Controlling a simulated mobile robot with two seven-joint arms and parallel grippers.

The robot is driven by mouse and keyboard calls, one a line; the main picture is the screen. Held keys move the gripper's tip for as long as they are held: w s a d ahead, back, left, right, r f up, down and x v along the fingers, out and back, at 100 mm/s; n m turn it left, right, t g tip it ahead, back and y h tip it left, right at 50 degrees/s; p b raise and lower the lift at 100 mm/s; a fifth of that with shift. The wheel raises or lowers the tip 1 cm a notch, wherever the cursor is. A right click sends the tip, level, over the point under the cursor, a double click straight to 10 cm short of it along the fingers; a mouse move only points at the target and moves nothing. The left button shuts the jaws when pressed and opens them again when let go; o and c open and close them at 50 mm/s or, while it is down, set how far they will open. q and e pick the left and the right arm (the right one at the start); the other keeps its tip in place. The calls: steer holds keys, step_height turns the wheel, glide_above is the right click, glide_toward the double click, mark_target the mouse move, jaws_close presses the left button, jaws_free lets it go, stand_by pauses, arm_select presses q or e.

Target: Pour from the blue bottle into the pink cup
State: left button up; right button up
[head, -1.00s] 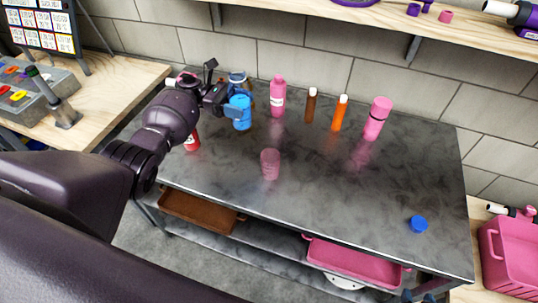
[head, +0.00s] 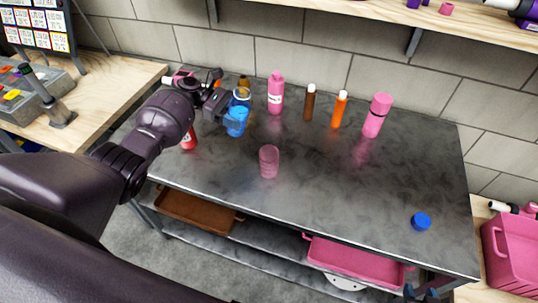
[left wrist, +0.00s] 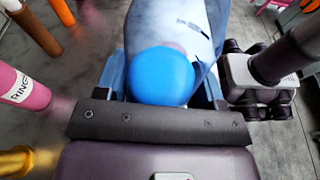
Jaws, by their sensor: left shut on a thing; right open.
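The blue bottle (head: 236,125) is in the jaws of my left gripper (head: 226,113), left of and behind the pink cup in the head view. Part of the bottle is hidden by the gripper. In the left wrist view a rounded blue part of the bottle (left wrist: 160,76) sits between the fingers. How far the bottle is above the table cannot be told. The pink cup (head: 269,162) is see-through and stands upright on the dark table near its front edge, apart from the gripper.
A pink bottle (head: 276,93), a brown bottle (head: 309,103), an orange bottle (head: 339,110) and a pink flask (head: 377,115) stand along the back of the table (head: 350,190). A red object (head: 188,140) is below my left arm. A blue lid (head: 421,221) lies at right. The middle right is clear.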

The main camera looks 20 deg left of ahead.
arm_select(q)
steer(key=shift+f+y+b, duration=0.35)
steer(key=shift+f+y, duration=0.15)
steer(key=shift+f, duration=0.35)
steer(key=f+y+b, duration=0.1)
steer(key=f, duration=0.1)
steer(key=f+y+b, duration=0.1)
steer(key=f+b, duration=0.1)
steer(key=f, duration=0.1)
steer(key=f+y+b, duration=0.1)
steer(key=f, duration=0.2)
steer(key=shift+d+f+m+t, duration=0.1)
steer(key=shift+d+m+t, duration=0.15)
steer(key=shift+m+t, duration=0.15)
steer(key=shift+a+r+y, duration=0.25)
steer(key=shift+r+y, duration=0.2)
steer(key=shift+y, duration=0.05)
steer(key=shift+a+f+y, duration=0.1)
steer(key=shift+f+y, duration=0.3)
steer(key=shift+y, duration=0.1)
steer(key=shift+w+a+f+t+b, duration=0.1)
steer(key=shift+t+b, duration=0.2)
steer(key=shift+y, duration=0.3)
steer(key=shift+a, duration=0.1)
